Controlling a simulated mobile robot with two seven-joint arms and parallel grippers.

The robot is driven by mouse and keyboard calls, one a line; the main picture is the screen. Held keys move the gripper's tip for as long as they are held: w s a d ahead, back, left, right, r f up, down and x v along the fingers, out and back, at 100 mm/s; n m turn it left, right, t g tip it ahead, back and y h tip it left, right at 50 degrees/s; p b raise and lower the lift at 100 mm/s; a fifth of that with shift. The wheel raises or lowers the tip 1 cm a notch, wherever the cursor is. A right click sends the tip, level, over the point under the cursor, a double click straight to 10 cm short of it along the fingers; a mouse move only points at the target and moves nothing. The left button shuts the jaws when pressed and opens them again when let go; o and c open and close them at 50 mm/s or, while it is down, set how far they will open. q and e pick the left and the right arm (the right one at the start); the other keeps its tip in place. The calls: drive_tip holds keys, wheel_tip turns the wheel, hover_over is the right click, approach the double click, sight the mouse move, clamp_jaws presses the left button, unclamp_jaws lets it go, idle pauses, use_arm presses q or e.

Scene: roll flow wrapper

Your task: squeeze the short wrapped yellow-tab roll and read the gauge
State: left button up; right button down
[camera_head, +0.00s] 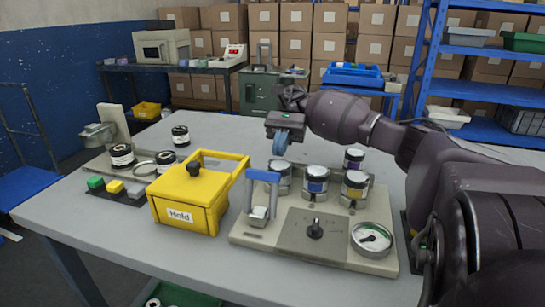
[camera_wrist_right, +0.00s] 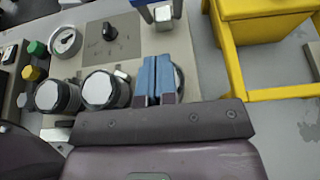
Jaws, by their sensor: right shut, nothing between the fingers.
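Several dark rolls with pale tops sit on the beige gauge board. The front right one (camera_head: 355,187) shows a yellowish mark on its side. The front middle roll (camera_head: 316,182) has a blue mark, and a back roll (camera_head: 354,158) a purple one. I cannot tell their wrapping or lengths. The round dial gauge (camera_head: 372,238) is at the board's front right; it also shows in the wrist view (camera_wrist_right: 65,42). My right gripper (camera_head: 283,146) is shut and empty, its blue fingers (camera_wrist_right: 160,80) just above or beside the back left roll (camera_head: 280,176). My left gripper is out of view.
A yellow "Hold" box (camera_head: 185,212) with a raised handle stands left of the board. A blue-handled fixture (camera_head: 262,192) and a black knob (camera_head: 315,229) are on the board. Other black rolls (camera_head: 122,155) and coloured blocks (camera_head: 114,186) lie at the left.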

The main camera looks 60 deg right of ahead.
drive_tip(key=x, duration=0.4)
drive_tip(key=shift+s+a+f, duration=0.1)
drive_tip(key=shift+s+a, duration=0.05)
drive_tip(key=shift+a, duration=0.15)
drive_tip(key=shift+s+a+r, duration=0.2)
drive_tip(key=shift+a+r, duration=0.15)
drive_tip(key=shift+a, duration=0.25)
drive_tip(key=shift+s+a+r, duration=0.15)
drive_tip(key=shift+a+r, duration=0.2)
drive_tip(key=shift+a, duration=0.3)
drive_tip(key=shift+s+a+r, duration=0.1)
drive_tip(key=shift+a, duration=0.25)
drive_tip(key=shift+a+r, duration=0.1)
drive_tip(key=shift+a, duration=0.1)
